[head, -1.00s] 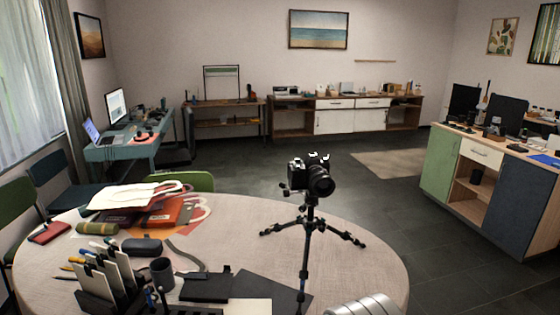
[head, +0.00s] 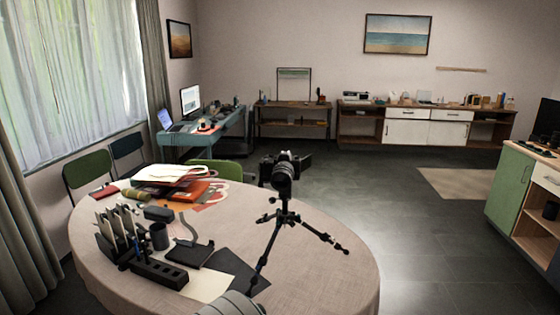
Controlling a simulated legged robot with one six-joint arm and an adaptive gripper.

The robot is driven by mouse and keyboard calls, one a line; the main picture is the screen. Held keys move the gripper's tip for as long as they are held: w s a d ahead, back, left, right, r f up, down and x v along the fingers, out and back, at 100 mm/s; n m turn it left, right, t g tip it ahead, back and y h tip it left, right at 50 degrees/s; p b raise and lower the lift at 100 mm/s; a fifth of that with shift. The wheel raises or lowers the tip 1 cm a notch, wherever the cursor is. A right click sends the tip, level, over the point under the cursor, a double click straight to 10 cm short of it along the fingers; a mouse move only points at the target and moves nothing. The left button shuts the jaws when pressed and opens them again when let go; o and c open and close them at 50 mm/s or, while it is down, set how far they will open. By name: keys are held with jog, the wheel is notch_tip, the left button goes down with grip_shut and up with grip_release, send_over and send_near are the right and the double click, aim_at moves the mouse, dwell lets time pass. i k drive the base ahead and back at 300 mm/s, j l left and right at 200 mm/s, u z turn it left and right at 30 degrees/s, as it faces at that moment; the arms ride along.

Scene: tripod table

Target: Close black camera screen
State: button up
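The black camera (head: 284,172) sits on a small black tripod (head: 284,215) on the round table. Its lens faces roughly toward me. Dark flat parts stick out at both sides of the camera body. One of them may be the screen, but they are too small and dark to tell which, or how far it is swung out. A grey rounded piece at the bottom edge seems to be part of my arm. It is in front of the table and apart from the camera. No gripper fingers show.
The round table (head: 325,255) holds a pen organiser (head: 160,272), a mug (head: 159,236), dark notebooks (head: 190,254) and a red folder (head: 190,191). Green chairs (head: 88,172) stand behind it at the left. Open floor (head: 425,240) lies to the right, before a green cabinet (head: 510,185).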

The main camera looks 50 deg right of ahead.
aim_at(306, 163)
jog(key=k+l+u, duration=0.55)
jog(key=u, duration=0.25)
jog(key=k+l+u, duration=0.1)
jog(key=k+u, duration=0.3)
jog(key=k+l+u, duration=0.45)
jog(key=l, duration=0.25)
jog(key=k+l+z, duration=0.2)
jog(key=l, duration=1.7)
jog(key=l+z, duration=0.2)
jog(key=l, duration=1.75)
